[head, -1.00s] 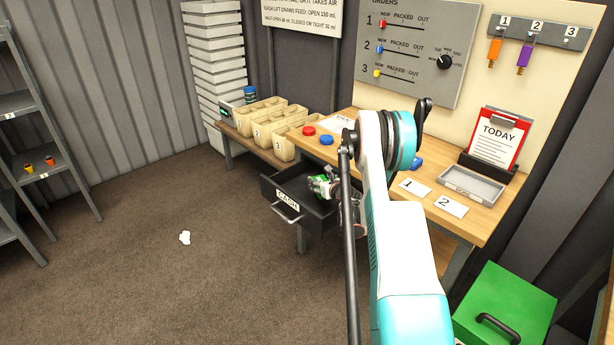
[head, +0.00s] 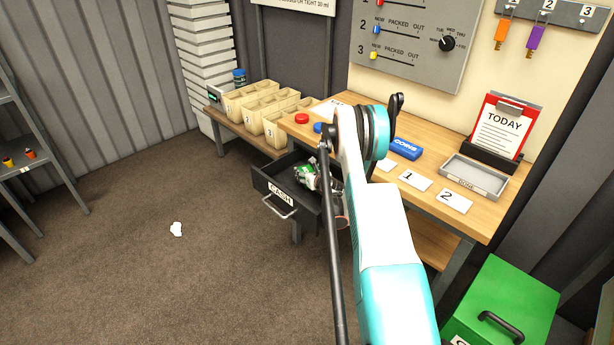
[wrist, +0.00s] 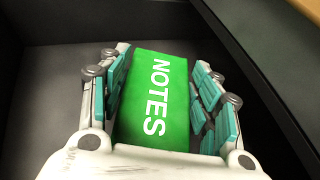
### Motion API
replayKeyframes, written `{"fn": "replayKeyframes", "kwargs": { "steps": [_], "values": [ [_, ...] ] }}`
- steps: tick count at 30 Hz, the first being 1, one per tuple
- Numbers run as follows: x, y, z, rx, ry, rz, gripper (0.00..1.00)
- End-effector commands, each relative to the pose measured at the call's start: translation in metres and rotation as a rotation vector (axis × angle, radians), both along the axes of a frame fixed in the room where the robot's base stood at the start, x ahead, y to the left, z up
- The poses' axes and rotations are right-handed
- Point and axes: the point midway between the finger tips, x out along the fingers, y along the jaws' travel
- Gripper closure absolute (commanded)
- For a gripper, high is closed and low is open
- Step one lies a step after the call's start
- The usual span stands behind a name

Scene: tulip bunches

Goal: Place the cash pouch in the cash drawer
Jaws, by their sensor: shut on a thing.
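The cash drawer (head: 306,209) is pulled out under the wooden bench, with a CASH label and a handle on its front. A green pouch marked NOTES (wrist: 160,110) lies between the two padded fingers of my gripper (wrist: 163,75) in the wrist view. My gripper is shut on it. In the head view my gripper (head: 310,175) is at the drawer's opening, with a bit of green showing. The wrist view shows the dark drawer floor (wrist: 45,95) and a side wall around the pouch. Whether the pouch touches the floor I cannot tell.
A blue COINS pouch (head: 404,149) lies on the bench, near number cards and a grey tray (head: 474,176). Beige bins (head: 262,103) stand left of the bench. A green box (head: 500,305) is at lower right.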

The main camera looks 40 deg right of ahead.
Motion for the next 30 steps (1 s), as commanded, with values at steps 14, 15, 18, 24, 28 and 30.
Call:
{"fn": "replayKeyframes", "kwargs": {
  "steps": [14, 15, 18, 24, 28, 30],
  "values": [
    [-0.0025, 0.002, -0.0156, 0.001, 0.0, -0.003, 0.4],
    [-0.0024, 0.002, -0.0152, 0.001, 0.0, -0.003, 0.31],
    [-0.0025, 0.0019, -0.0153, 0.001, 0.0, -0.003, 0.22],
    [-0.0025, 0.0019, -0.0152, 0.001, 0.0, -0.003, 0.22],
    [-0.0025, 0.0019, -0.0137, 0.001, 0.0, -0.003, 0.22],
    [-0.0028, 0.002, -0.0114, 0.001, 0.0, -0.003, 0.22]
  ]
}}
